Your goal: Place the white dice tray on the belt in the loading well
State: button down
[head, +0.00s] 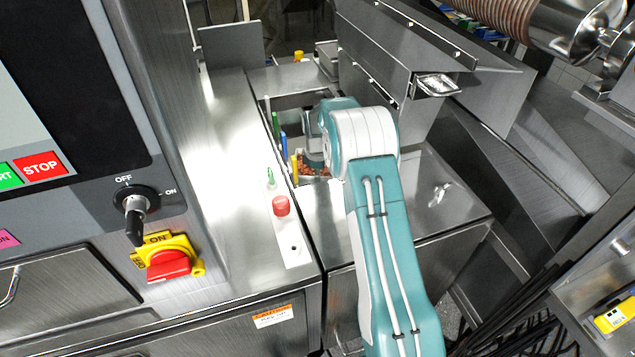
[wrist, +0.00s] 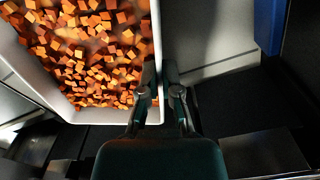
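The white dice tray (wrist: 36,78) fills the upper left of the wrist view and is full of orange-brown cubes (wrist: 95,50). In the head view its cubes (head: 309,169) show low in the loading well (head: 290,102), partly behind my arm. My gripper (wrist: 161,82) has one finger on each side of the tray's right wall, and the fingers look closed on it. In the head view the gripper is mostly hidden by my wrist. A dark surface, apparently the belt (wrist: 240,108), shows right of the tray; I cannot tell whether the tray rests on it.
Green (head: 276,125), blue (head: 284,146) and yellow (head: 294,170) strips stand along the well's left side. A steel hood (head: 400,45) rises to the right. A red button (head: 281,206) sits on the steel ledge at left. A blue part (wrist: 270,25) shows in the wrist view.

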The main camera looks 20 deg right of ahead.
jog(key=shift+f, duration=1.2)
jog(key=c, duration=0.8)
grip_release()
jog(key=shift+f, duration=0.1)
